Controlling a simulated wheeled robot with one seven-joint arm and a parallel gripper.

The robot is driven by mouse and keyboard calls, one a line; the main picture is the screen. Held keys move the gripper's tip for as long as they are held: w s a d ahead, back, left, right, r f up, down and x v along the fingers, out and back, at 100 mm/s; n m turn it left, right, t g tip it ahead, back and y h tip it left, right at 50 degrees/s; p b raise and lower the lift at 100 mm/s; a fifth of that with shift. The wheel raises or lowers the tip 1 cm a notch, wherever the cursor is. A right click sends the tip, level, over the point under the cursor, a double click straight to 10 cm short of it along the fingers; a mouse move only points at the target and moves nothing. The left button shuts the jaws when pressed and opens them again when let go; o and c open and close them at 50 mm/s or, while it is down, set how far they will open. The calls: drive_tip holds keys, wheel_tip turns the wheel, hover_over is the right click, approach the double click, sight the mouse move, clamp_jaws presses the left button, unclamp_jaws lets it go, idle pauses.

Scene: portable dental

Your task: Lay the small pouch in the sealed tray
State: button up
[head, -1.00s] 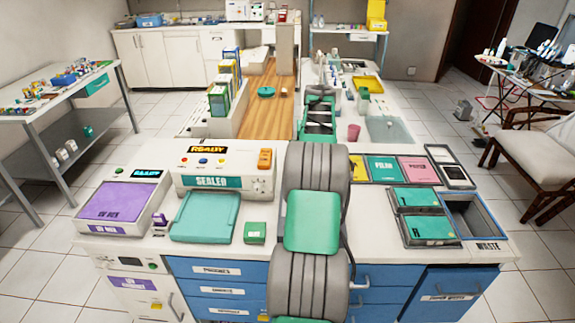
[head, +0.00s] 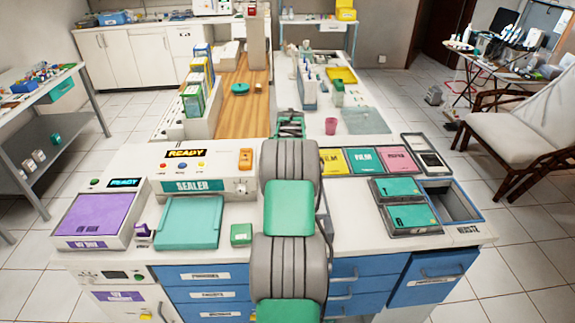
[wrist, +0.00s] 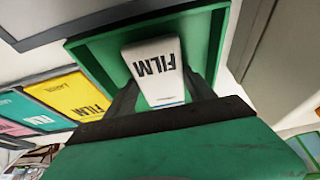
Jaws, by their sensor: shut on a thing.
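My gripper (wrist: 160,95) has its dark fingers shut on a small white pouch (wrist: 156,62) marked FILM, seen in the wrist view with a green frame around it. In the head view my gripper (head: 290,125) is beyond my arm, over the counter, and the pouch cannot be made out. Two dark-rimmed trays with teal pieces stand at the right of the counter, a rear one (head: 374,193) and a front one (head: 390,228). Their labels are too small to read, so I cannot tell which is the sealed tray.
A sealer (head: 215,172) showing READY stands left of my arm, with a teal flat piece (head: 190,222) and a small green box (head: 241,234) in front. A waste bin (head: 473,216) is at the right end. Yellow (head: 333,161), teal and pink packs lie behind the trays.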

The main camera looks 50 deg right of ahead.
drive_tip(key=shift+f, duration=0.25)
drive_tip(key=o, duration=1.6)
drive_tip(key=shift+r, duration=0.1)
drive_tip(key=shift+r, duration=0.25)
drive_tip(key=b+v, duration=0.2)
drive_tip(key=v, duration=1)
drive_tip(key=shift+f, duration=0.1)
